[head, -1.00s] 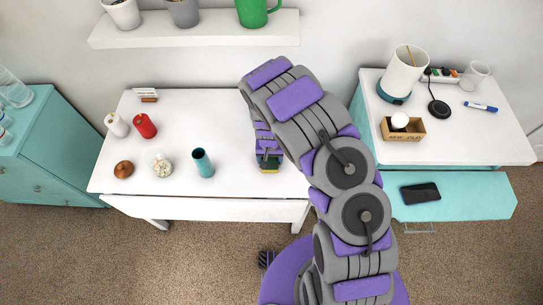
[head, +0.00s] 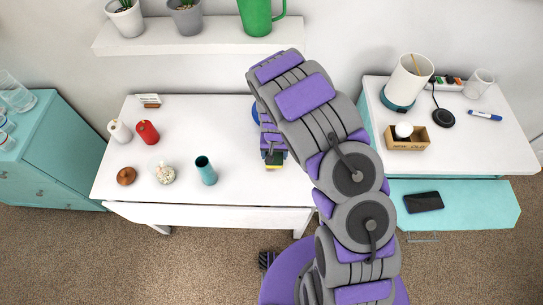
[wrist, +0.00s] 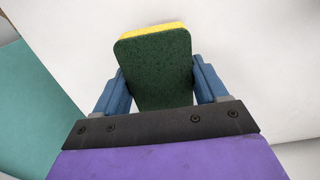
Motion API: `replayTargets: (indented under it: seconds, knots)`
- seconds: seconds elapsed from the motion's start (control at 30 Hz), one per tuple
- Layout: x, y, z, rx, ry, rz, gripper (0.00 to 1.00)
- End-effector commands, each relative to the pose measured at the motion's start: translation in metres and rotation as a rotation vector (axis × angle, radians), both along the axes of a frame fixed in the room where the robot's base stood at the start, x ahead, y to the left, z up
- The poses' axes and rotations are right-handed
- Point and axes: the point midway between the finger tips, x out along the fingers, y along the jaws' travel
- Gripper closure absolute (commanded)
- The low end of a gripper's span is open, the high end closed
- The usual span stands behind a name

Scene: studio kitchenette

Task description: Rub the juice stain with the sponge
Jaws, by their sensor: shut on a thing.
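The sponge (wrist: 155,68), dark green with a yellow layer, is held between the blue fingers of my gripper (wrist: 160,88) in the wrist view. In the head view the sponge (head: 274,163) shows below my gripper (head: 273,152), over the right part of the white table (head: 235,180). I cannot tell whether the sponge touches the tabletop. No juice stain shows in either view; my arm hides part of the table's right side.
A teal cup (head: 206,171), a glass jar (head: 165,173), a brown round object (head: 126,176), a red candle (head: 147,132) and a white candle (head: 119,131) stand left on the table. A blue object (head: 256,113) is partly hidden behind my arm. The table's centre is clear.

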Motion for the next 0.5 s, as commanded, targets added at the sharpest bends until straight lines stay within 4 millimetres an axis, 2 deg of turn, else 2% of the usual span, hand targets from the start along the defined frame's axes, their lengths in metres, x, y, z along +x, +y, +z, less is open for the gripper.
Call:
replayTargets:
  seconds: [0.3, 0.5]
  knots:
    - [0.003, -0.003, 0.029, -0.004, -0.003, 0.000, 0.56]
    - [0.003, -0.005, 0.041, -0.004, -0.001, -0.001, 0.56]
